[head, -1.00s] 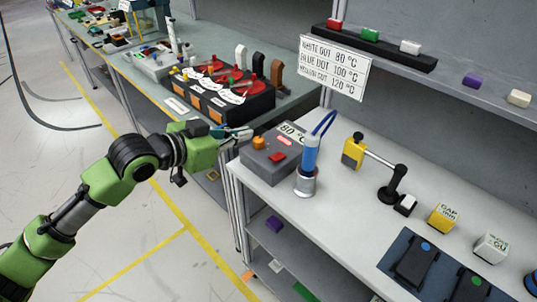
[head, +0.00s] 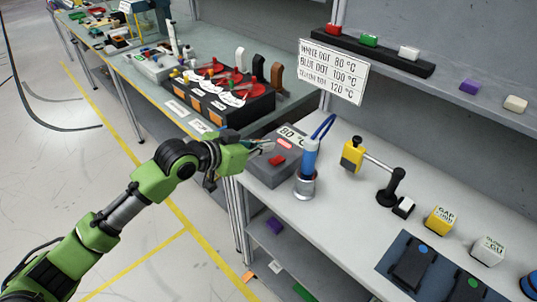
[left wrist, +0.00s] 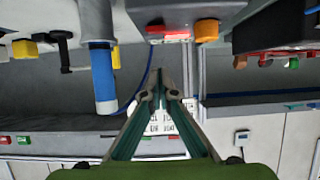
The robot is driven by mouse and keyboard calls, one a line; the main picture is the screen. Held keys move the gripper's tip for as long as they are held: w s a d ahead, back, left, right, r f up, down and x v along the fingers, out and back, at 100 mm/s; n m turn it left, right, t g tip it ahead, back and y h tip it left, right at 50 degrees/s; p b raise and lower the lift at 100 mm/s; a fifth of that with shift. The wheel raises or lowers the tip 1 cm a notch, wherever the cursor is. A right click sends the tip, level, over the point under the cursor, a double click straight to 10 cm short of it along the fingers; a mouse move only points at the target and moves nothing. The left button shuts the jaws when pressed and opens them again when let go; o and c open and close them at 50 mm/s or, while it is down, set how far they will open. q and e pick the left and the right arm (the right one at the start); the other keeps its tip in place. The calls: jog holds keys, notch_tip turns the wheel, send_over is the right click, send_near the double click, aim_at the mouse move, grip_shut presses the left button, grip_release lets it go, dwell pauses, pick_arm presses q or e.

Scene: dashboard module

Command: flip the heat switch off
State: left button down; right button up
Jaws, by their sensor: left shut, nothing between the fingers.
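The grey heater box (head: 262,178) stands on the near left end of the white bench, with an 80 °C label (head: 291,133) behind it. A red switch (head: 277,160) and a pinkish-red lit strip (head: 285,144) show on its top. My left gripper (head: 268,147) is shut and empty, at the box's left side by the red switch; contact cannot be told. The gripper hides the orange knob in the head view. In the left wrist view, the orange knob (left wrist: 206,30) and red part (left wrist: 176,37) show above the closed fingertips (left wrist: 160,78). My right gripper is out of view.
A blue soldering-type tool (head: 309,158) with a cable stands in a metal holder (head: 305,186) right beside the box. A temperature sign (head: 333,71) hangs behind.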

aim_at(268, 167)
pick_arm(q)
jog(key=shift+x, duration=1)
notch_tip(268, 167, down, 2)
jog(key=shift+f+p, duration=0.25)
jog(key=shift+p, duration=0.2)
jog(key=shift+s+a+f, duration=0.15)
jog(key=shift+f, duration=0.65)
